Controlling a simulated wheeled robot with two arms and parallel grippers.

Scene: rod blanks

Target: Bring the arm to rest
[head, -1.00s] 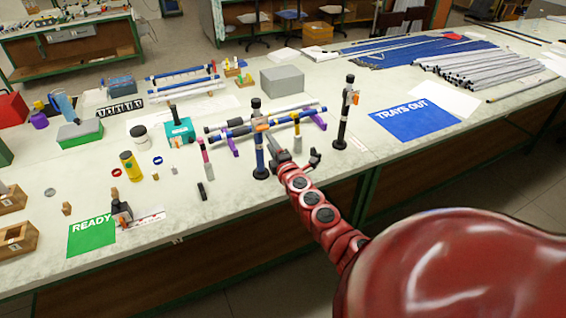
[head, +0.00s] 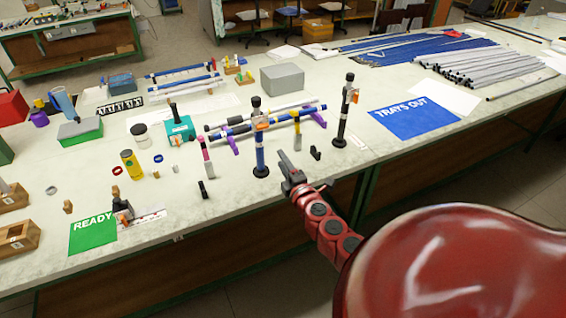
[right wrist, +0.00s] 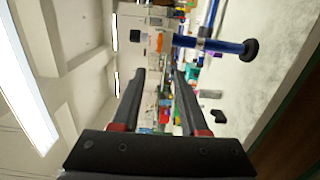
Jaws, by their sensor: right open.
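My right gripper (head: 287,167) is in the head view at the front edge of the bench, just right of a blue post with a black base (head: 259,146). In the right wrist view the same gripper (right wrist: 160,76) has its two dark fingers apart, with nothing between them. The blue post (right wrist: 212,45) shows there beyond the fingers, turned sideways by the tilted camera. My red right arm reaches in from the lower right. My left gripper is in neither view.
A small black part (head: 315,153) stands close to the right of the gripper. A dark post (head: 346,112) stands farther right. A blue sheet marked TRAYS OUT (head: 413,118) lies beyond, and a green READY sheet (head: 92,233) lies at the left. The floor before the bench is clear.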

